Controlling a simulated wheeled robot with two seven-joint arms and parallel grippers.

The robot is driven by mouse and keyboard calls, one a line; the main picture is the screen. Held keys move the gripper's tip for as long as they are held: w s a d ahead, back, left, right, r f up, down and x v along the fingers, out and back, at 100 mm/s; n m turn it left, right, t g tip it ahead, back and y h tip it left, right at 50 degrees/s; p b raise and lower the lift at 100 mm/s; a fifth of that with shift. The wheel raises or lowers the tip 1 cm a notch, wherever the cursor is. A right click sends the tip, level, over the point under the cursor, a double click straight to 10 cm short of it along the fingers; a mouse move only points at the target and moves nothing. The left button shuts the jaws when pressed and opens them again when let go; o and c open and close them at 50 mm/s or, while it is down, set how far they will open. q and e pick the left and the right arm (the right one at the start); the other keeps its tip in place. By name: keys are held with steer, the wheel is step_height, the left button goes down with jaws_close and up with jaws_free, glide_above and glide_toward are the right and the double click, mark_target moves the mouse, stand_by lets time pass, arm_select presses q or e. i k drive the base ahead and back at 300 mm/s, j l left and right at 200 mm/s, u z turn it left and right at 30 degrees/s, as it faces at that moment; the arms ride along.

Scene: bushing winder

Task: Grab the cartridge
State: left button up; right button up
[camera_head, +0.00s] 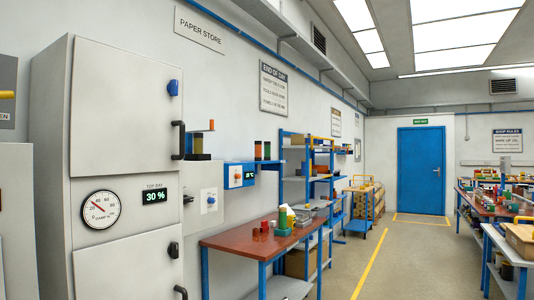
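Neither of my grippers shows in the head view. I cannot tell for sure which object is the cartridge. Small upright cylinders that might be it stand in several places. All are too small to make out closely.
A tall grey cabinet (124,132) with shut doors, a dial and a "30 %" display fills the left. Blue shelving (294,178) stands along the wall. Benches with tools and boxes (500,205) line the right. The aisle floor (400,265) is clear toward a blue door (421,170).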

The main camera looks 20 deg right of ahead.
mark_target(267, 145)
steer(key=i+l+z, duration=0.4)
steer(key=l, duration=0.15)
steer(key=i+l+z, duration=0.7)
steer(key=i+z, duration=0.15)
steer(key=i, duration=0.2)
steer(key=i+l+z, duration=0.1)
steer(key=i+z, duration=0.3)
steer(key=i, duration=2.5)
